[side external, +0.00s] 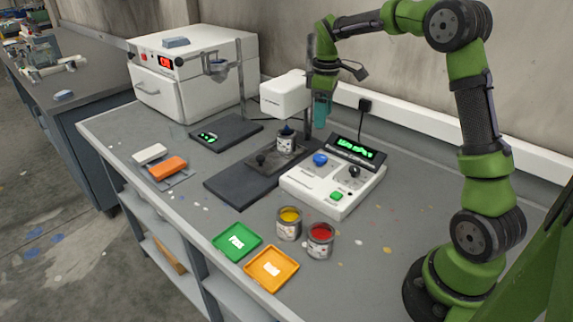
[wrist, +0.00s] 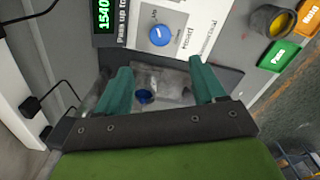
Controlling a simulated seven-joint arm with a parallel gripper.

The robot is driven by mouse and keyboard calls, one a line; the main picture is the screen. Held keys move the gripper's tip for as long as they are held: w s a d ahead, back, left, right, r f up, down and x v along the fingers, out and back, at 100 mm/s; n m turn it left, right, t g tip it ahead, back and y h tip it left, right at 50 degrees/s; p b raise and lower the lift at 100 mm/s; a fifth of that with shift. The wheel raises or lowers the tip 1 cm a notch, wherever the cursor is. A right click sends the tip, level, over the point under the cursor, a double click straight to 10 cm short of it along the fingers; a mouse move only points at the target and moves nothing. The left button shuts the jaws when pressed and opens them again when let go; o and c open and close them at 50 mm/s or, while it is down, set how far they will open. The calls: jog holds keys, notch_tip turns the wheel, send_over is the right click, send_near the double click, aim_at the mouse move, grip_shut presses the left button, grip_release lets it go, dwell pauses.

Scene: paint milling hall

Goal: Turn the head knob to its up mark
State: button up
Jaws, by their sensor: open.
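The head knob is a blue dial (side external: 320,159) on the white control box (side external: 318,190). In the wrist view the blue knob (wrist: 161,37) has a label beside it that seems to read "Head" and a small mark to its upper left that seems to read "Up". A pale line shows on the knob, but its exact direction is too small to tell. My gripper (side external: 321,115) hangs in the air behind the control box, next to the white mill head (side external: 284,97). In the wrist view its teal fingers (wrist: 160,68) are apart and empty, with the knob beyond their tips.
A tin with dark blue paint (side external: 286,141) stands under the mill head, beside a thin upright post. A green-lit display (side external: 357,150) and a black knob (side external: 354,172) are close by. Yellow (side external: 289,222) and red (side external: 320,240) paint tins stand in front of the box.

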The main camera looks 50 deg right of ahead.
jog(key=shift+r, duration=2.1)
jog(key=s+a+r+m+t+y, duration=0.2)
jog(key=s+a+m+t, duration=0.5)
jog(key=s+a, duration=1.2)
jog(key=shift+s+a+m, duration=0.15)
jog(key=shift+s+m, duration=0.3)
jog(key=shift+m, duration=0.35)
